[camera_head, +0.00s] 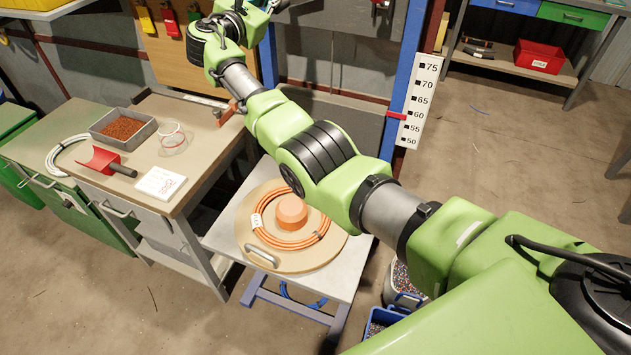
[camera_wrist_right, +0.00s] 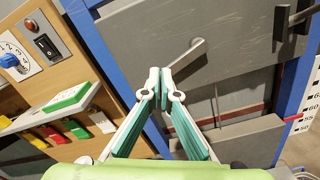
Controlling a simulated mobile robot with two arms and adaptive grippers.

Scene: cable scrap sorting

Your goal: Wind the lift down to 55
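The lift table (camera_head: 222,235) carries a round tan board (camera_head: 255,262) with an orange cable coil (camera_head: 318,237) on it. A white height scale (camera_head: 418,100) stands behind to its right, marked 50 to 75. Its red pointer (camera_head: 397,115) sits at about 60. In the right wrist view a grey crank-like lever (camera_wrist_right: 190,54) is on a grey panel. My right gripper (camera_wrist_right: 162,82) has its fingertips together just below the lever's lower end. I see nothing clearly held, and contact with the lever cannot be told. My left gripper is not in view.
My right arm crosses the head view above the lift table. A workbench (camera_head: 215,150) on the left holds a granule tray (camera_head: 150,129), red scoop (camera_head: 100,158) and clear cup (camera_head: 173,140). Bins (camera_head: 380,318) stand under the lift table's right side. The wrist view shows a switch panel (camera_wrist_right: 45,45).

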